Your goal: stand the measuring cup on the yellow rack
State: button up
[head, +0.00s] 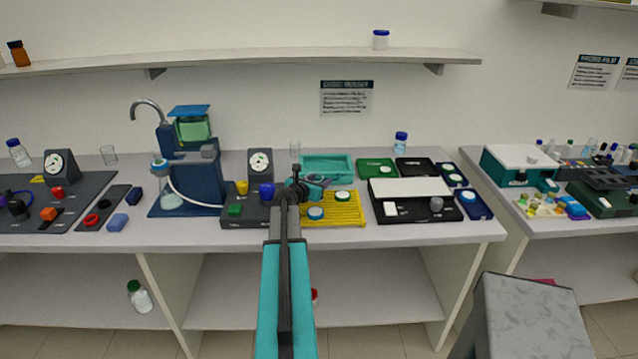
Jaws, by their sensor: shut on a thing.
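The yellow rack (352,222) lies on the middle bench, just right of my gripper. It is a ribbed tray bearing a blue-topped round piece (315,213) and a green-and-white one (342,195). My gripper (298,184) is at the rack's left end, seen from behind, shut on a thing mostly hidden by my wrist.
A dark control box (232,212) with coloured knobs is left of my gripper. A teal tray (327,167) lies behind the rack. A black-and-white device (412,202) is to the right. The bench's front strip is clear.

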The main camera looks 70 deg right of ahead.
jog(key=shift+f, duration=0.2)
jog(key=o, duration=1.2)
jog(key=shift+c, duration=0.2)
jog(key=shift+r, duration=0.1)
jog(key=shift+r, duration=0.2)
jog(key=shift+a, duration=0.55)
jog(key=shift+b+v, duration=1.35)
jog(key=shift+v, duration=4.1)
jog(key=shift+r, duration=0.15)
